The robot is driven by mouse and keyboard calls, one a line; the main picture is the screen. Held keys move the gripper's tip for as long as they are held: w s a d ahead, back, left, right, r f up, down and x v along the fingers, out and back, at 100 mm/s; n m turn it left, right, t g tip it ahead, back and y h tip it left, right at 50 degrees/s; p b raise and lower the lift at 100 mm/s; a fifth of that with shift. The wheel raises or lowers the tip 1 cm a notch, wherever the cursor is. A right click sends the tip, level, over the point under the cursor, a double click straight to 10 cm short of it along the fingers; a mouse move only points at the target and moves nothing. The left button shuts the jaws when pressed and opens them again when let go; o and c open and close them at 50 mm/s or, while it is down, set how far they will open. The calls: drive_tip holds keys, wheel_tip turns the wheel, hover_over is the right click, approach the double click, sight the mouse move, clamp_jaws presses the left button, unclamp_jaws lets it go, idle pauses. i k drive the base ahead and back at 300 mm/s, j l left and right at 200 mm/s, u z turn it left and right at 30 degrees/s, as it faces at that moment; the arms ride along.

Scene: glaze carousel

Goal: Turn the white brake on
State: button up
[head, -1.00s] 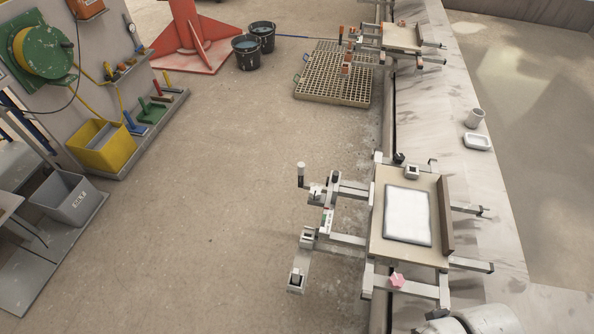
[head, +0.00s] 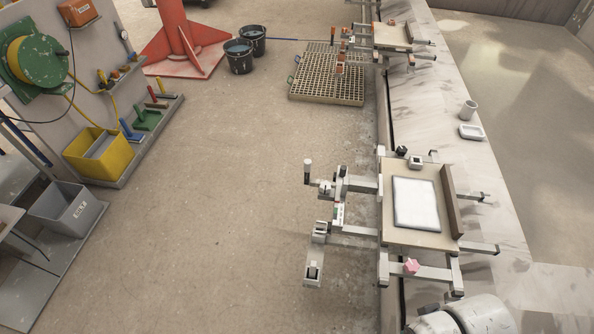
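The near station on the wall ledge has a pale board (head: 450,238) with a white panel (head: 415,204) on it. From its left side a metal frame reaches out over the floor. The frame carries an upright handle with a pale grip (head: 308,166), a small plate with green and red marks (head: 339,213), and a low block with a dark opening (head: 312,271). I cannot tell which of these parts is the white brake or how it is set. My gripper is not clearly in view; only a rounded pale part of my arm shows at the bottom right.
A similar station with orange parts (head: 395,37) stands farther along the ledge. A pink knob (head: 411,266) is on the near frame. A cup (head: 468,110) and white dish (head: 471,132) sit on the ledge. A grate (head: 326,87) and buckets (head: 238,55) lie beyond clear floor.

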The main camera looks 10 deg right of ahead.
sight(307, 162)
drive_tip(key=j, duration=0.4)
drive_tip(key=i+j, duration=0.15)
drive_tip(key=j, duration=0.25)
drive_tip(key=j+u, duration=0.1)
drive_tip(key=j, duration=0.3)
drive_tip(key=i+j, duration=0.15)
drive_tip(key=j, duration=0.3)
drive_tip(key=i+j, duration=0.1)
drive_tip(key=i, duration=0.4)
drive_tip(key=i+j+u, duration=0.15)
drive_tip(key=i, duration=0.4)
drive_tip(key=i+l, duration=0.2)
drive_tip(key=l, duration=0.15)
drive_tip(key=i+l, duration=0.45)
drive_tip(key=l, duration=0.25)
